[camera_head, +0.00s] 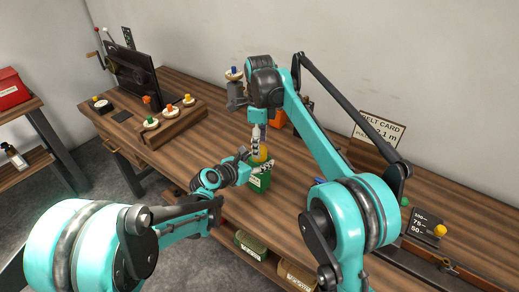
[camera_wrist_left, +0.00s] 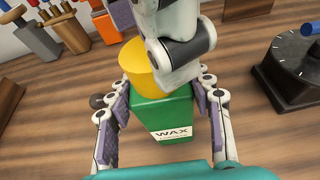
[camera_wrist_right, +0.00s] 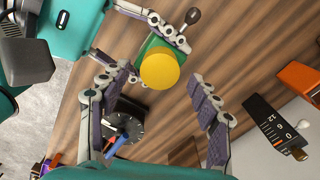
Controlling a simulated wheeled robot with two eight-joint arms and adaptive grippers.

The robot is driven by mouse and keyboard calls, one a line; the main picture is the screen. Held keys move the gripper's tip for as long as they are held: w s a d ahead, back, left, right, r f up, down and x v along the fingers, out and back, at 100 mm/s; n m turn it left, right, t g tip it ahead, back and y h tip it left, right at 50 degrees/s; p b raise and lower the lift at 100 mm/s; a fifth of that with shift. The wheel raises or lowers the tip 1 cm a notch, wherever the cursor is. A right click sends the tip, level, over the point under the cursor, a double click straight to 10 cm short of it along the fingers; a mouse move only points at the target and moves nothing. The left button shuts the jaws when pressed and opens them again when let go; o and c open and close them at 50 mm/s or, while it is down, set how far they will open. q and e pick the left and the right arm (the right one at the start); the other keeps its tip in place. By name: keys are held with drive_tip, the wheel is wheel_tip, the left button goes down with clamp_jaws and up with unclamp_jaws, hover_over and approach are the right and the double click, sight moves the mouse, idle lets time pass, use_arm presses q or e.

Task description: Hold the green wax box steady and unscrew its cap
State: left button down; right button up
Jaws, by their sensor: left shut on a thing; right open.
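The green wax box (camera_head: 259,184) stands upright on the wooden bench, with its white WAX label facing my left wrist camera (camera_wrist_left: 176,132). Its round yellow cap (camera_head: 263,152) sits on top and shows face-on in the right wrist view (camera_wrist_right: 160,69). My left gripper (camera_wrist_left: 163,98) is shut on the box, with a padded finger on either side. My right gripper (camera_wrist_right: 156,92) is open above the cap, its fingers spread wider than the cap. One right finger hides part of the cap in the left wrist view. I cannot tell whether it touches the cap.
A black dial gauge (camera_wrist_left: 288,62) stands near the box. An orange object (camera_wrist_right: 300,80) and a dark numbered block (camera_wrist_right: 272,125) are also close by.

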use_arm(q)
drive_tip(key=c, duration=0.6)
unclamp_jaws()
